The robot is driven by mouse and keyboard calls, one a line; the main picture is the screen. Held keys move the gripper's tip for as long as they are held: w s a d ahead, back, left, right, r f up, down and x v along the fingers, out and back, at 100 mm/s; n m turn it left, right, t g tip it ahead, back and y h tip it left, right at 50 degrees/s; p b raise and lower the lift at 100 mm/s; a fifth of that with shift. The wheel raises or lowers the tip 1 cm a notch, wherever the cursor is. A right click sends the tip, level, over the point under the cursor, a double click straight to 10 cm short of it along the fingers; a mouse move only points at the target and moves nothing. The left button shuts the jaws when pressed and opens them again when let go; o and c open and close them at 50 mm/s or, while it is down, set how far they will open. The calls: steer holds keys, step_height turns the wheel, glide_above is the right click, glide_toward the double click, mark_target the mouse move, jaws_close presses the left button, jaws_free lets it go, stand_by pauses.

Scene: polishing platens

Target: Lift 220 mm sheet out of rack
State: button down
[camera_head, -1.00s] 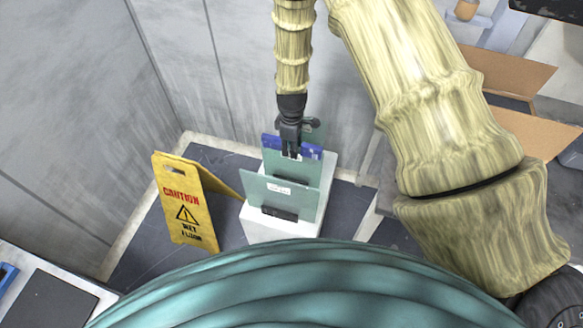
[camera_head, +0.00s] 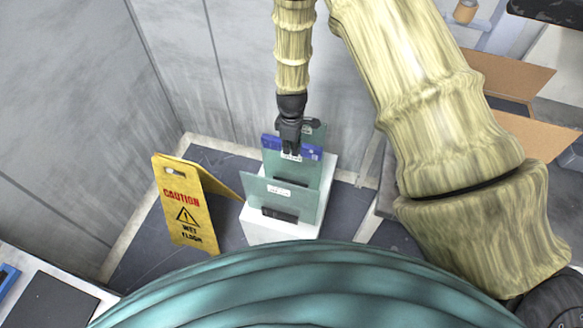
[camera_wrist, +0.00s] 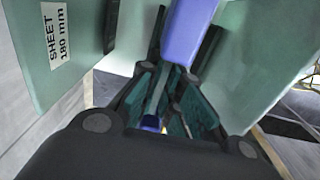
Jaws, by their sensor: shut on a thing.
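Several thin green sheets stand upright in a white rack (camera_head: 262,232). My gripper (camera_head: 291,152) points down from above and is shut on the top edge of the middle sheet (camera_head: 296,172), which has a blue strip (camera_head: 311,152) along its top. A white label shows just under the fingertips, too small to read. The front sheet (camera_head: 256,187) is lower and carries a label. A back sheet (camera_head: 316,131) shows partly behind my gripper. In the wrist view, the blue strip (camera_wrist: 190,30) runs between the fingers, and the left sheet (camera_wrist: 32,50) reads "SHEET 180 mm".
A yellow wet-floor sign (camera_head: 184,205) stands left of the rack, a short gap away. Grey walls (camera_head: 235,70) rise close behind and to the left. Brown cardboard flaps (camera_head: 510,70) are at upper right. Neighbouring sheets stand close on both sides of my fingers.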

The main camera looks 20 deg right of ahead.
steer(key=shift+r+p, duration=2.4)
steer(key=shift+r, duration=1.5)
steer(key=shift+w, duration=0.1)
